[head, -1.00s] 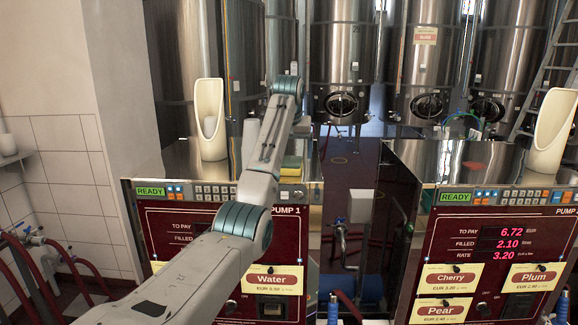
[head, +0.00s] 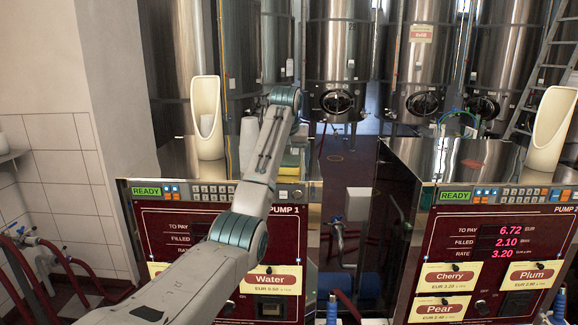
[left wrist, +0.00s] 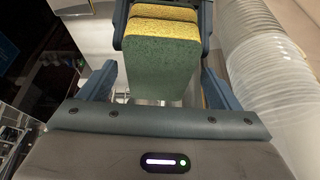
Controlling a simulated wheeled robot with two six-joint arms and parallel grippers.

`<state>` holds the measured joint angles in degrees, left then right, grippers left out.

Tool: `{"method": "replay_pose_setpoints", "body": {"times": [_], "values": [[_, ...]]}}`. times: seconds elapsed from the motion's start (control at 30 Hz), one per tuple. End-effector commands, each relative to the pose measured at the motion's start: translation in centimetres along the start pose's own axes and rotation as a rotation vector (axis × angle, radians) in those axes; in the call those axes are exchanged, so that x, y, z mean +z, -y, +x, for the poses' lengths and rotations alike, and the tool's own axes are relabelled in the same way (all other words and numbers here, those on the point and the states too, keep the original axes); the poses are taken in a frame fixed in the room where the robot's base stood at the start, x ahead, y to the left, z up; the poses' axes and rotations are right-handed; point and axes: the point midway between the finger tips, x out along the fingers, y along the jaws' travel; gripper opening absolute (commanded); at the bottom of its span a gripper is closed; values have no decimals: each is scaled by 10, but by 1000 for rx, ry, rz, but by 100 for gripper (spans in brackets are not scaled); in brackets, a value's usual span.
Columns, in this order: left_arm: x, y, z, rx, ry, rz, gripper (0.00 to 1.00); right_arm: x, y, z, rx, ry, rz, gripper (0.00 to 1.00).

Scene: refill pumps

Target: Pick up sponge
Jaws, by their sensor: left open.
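The sponge, yellow with a green face, sits on the shiny top of Pump 1. In the head view only part of the sponge (head: 291,161) shows beside my left arm. In the left wrist view the sponge (left wrist: 160,68) fills the space between the fingers of my left gripper (left wrist: 163,28). The jaws are open, one finger on each side of it, and a gap shows beside its lower part. I cannot tell whether the upper finger parts touch it. In the head view my arm mostly hides the gripper. My right gripper is not in view.
A tall cream holder (head: 206,110) stands on Pump 1, left of my arm. A whitish cylinder (head: 249,137) stands close behind the arm. A ribbed pale cylinder (left wrist: 268,60) is close on the right in the wrist view. Pump 2 (head: 470,240) stands right, beyond a gap.

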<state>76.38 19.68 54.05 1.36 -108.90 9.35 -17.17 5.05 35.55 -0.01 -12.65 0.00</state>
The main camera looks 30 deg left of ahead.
Motion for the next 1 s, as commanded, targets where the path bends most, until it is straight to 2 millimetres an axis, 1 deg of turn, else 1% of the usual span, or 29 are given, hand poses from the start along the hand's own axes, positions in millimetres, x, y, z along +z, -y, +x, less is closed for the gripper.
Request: {"method": "replay_pose_setpoints", "body": {"times": [0.07, 0.23, 0.27, 0.4, 0.5, 0.87, 1.0], "values": [[0, 0, 0, 0, 0, 0, 85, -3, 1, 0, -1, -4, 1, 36], [0, 0, 0, 0, 0, 0, 85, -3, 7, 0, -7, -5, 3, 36], [0, 0, 0, 0, 0, 0, 83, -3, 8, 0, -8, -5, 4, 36], [0, 0, 0, 0, 0, 0, 55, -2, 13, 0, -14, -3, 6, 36], [0, 0, 0, 0, 0, 0, 37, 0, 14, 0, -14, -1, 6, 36], [0, 0, 0, 0, 0, 0, 37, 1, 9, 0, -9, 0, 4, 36], [-2, 0, -5, 1, 0, 0, 37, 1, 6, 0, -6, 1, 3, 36]]}}
